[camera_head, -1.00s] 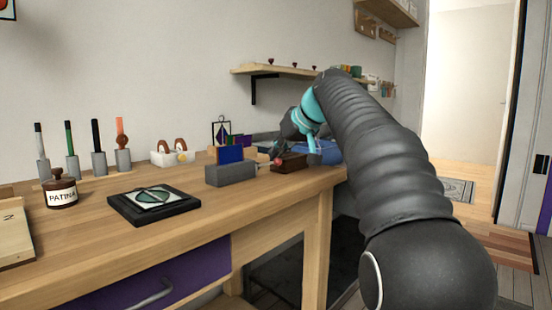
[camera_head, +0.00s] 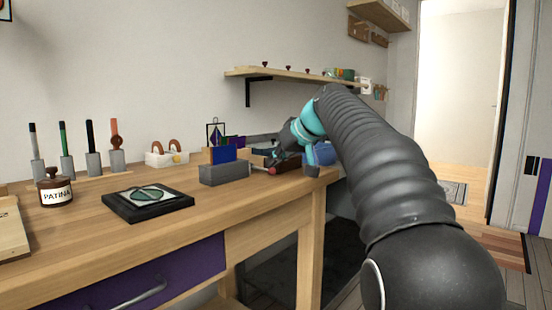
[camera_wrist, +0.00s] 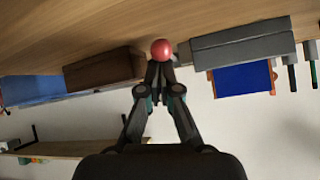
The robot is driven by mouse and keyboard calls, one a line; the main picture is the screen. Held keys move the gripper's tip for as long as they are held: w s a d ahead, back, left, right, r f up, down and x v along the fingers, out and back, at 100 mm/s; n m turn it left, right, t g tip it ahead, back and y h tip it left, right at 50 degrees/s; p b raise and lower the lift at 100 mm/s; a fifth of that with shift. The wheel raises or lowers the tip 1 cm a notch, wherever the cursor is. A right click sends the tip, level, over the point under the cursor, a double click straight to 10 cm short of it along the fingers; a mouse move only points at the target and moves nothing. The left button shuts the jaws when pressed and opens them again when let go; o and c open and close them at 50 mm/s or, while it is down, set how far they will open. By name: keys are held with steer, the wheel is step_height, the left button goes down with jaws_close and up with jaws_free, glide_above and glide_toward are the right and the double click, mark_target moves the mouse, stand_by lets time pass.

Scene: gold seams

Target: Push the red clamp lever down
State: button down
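The red ball knob (camera_head: 271,171) of the clamp lever shows low near the front edge of the bench, beside a dark brown block (camera_head: 287,165). In the wrist view the knob (camera_wrist: 161,49) sits just beyond my fingertips, and the brown block (camera_wrist: 105,68) lies to its left. My gripper (camera_wrist: 160,76) has its fingertips together, right at the knob; I cannot tell whether they touch it. In the head view my gripper (camera_head: 280,158) is over the brown block and partly hides it. The lever's arm is hidden.
A grey block holding blue cards (camera_head: 224,173) stands just left of the knob. A blue thing (camera_head: 320,154) is on the right, partly behind my arm. A black framed plate (camera_head: 148,204) and a patina jar (camera_head: 55,190) stand further left on the bench (camera_head: 110,240).

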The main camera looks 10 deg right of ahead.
steer(key=shift+a+r+p, duration=0.1)
steer(key=shift+r+p, duration=0.2)
steer(key=shift+r, duration=0.15)
steer(key=shift+w+r+p, duration=0.25)
steer(key=shift+r+p, duration=0.15)
steer(key=shift+p, duration=0.15)
steer(key=w+r+p, duration=0.1)
steer(key=p, duration=0.1)
steer(key=w+r+p, duration=0.1)
steer(key=shift+w+a+r+p, duration=0.15)
steer(key=shift+a+r+p, duration=0.05)
steer(key=shift+a+p, duration=0.15)
steer(key=s+d+r, duration=0.3)
steer(key=s+d, duration=0.1)
steer(key=s, duration=0.3)
steer(key=s+a+f+m+g+h+p, duration=0.1)
steer(key=s+a+f+h, duration=0.1)
steer(key=s+f, duration=1.2)
steer(key=s+a+f+m+g+h+p, duration=0.2)
steer(key=s+f+h, duration=0.1)
steer(key=s+f, duration=1.1)
steer(key=s, duration=0.5)
steer(key=shift+s+a, duration=0.25)
steer(key=shift+s, duration=0.1)
steer(key=shift+f, duration=0.1)
